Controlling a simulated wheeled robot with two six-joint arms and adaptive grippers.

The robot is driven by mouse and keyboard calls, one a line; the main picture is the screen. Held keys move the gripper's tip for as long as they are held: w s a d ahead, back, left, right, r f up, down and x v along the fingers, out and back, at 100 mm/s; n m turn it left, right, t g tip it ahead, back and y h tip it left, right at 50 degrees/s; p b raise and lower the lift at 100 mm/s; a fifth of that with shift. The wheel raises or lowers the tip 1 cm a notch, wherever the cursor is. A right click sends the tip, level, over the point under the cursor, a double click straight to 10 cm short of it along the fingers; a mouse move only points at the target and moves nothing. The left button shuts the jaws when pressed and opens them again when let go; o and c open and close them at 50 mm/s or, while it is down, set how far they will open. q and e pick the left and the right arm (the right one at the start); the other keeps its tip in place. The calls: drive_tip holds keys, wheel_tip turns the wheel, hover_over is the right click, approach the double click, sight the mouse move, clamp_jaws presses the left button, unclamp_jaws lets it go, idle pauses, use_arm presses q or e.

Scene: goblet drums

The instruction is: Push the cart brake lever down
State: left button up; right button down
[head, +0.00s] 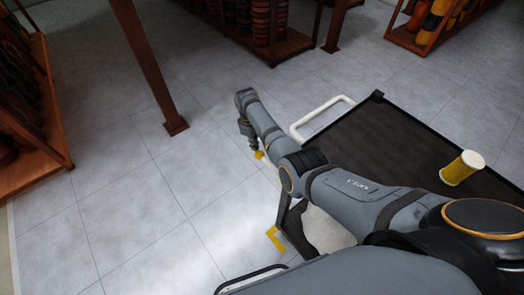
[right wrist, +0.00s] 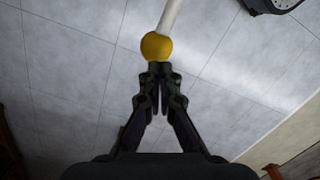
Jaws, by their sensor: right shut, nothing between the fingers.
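The brake lever shows in the right wrist view as a white rod (right wrist: 170,16) with a round yellow knob (right wrist: 157,46) at its end. My right gripper (right wrist: 159,68) is shut and empty. Its fingertips are at the knob's near edge in the picture; I cannot tell whether they touch it. In the head view my right gripper (head: 247,138) is at the end of the arm reaching across from the lower right. A bit of the yellow knob (head: 259,155) shows beside it, and my arm hides most of the lever. My left gripper is not in view.
The cart's dark top (head: 385,140) lies at the right, with a white handle (head: 318,114) at its far left edge. A yellow drum with a pale top (head: 462,168) stands on it. A brown post (head: 150,70) and drum racks stand beyond. The tiled floor at left is clear.

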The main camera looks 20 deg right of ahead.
drive_tip(key=shift+w+a, duration=0.15)
drive_tip(key=shift+r, duration=0.1)
wheel_tip(320, 180, up, 12)
drive_tip(key=shift+w+a, duration=0.4)
drive_tip(key=shift+w, duration=0.05)
idle(0.4)
